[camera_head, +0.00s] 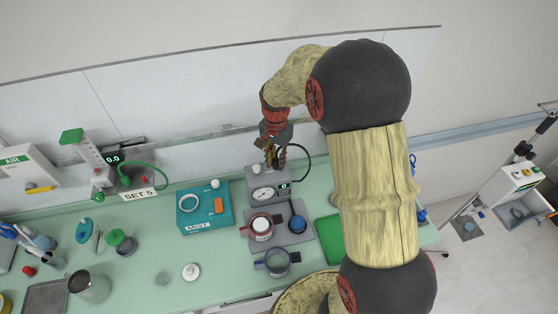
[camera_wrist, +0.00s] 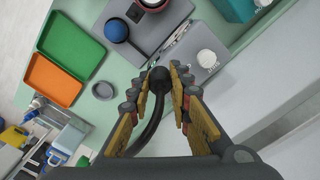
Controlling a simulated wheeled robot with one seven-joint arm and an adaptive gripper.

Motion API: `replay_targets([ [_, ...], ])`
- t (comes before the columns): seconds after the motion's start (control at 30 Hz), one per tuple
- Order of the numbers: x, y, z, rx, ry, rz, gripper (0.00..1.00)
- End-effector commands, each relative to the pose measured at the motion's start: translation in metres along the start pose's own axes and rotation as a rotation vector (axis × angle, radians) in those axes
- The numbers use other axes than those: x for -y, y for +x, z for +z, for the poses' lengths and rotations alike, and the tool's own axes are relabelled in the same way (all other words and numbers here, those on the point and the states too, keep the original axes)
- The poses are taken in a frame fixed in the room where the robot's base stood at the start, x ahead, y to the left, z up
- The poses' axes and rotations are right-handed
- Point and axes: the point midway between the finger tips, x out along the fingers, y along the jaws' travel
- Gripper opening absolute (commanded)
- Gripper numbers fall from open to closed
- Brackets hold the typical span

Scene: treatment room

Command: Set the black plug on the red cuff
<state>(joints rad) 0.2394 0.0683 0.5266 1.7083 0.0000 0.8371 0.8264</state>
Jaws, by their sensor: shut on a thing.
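My gripper (camera_head: 273,153) is above the grey gauge box, pointing down. In the wrist view its fingers (camera_wrist: 160,82) are closed around the black plug (camera_wrist: 158,76), a dark rounded piece with a black hose trailing back between the fingers. In the head view the plug is mostly hidden by the fingers, and the hose loops out to the right of the gripper. The red cuff (camera_head: 261,228) is a dark red ring with a side lug, on the grey plate in front of the gauge box. My gripper is behind and above it, well apart.
The gauge box (camera_head: 264,193) stands below my gripper. A blue ball (camera_head: 297,224) sits right of the red cuff, and a blue ring-shaped cuff (camera_head: 276,262) lies in front. A teal box (camera_head: 205,208) stands left. Green (camera_wrist: 72,40) and orange (camera_wrist: 55,88) trays lie nearby.

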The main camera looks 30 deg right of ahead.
Motion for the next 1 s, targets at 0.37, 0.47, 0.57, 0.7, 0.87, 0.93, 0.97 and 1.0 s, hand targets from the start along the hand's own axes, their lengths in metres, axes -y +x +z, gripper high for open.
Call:
replay_targets([
  [0.37,-0.018,-0.024,0.054,0.0,-0.002,0.0,0.02],
  [0.47,-0.021,-0.028,0.062,0.0,-0.002,0.0,0.02],
  [0.57,-0.023,-0.029,0.068,0.0,-0.001,0.0,0.02],
  [0.7,-0.03,-0.01,0.072,0.004,0.005,0.005,0.02],
  [0.87,-0.049,0.039,0.083,0.006,0.012,0.009,0.02],
  [0.93,-0.056,0.063,0.086,0.006,0.013,0.009,0.02],
  [0.97,-0.058,0.072,0.088,0.006,0.013,0.008,0.02],
  [1.0,-0.061,0.085,0.089,0.006,0.012,0.008,0.02],
])
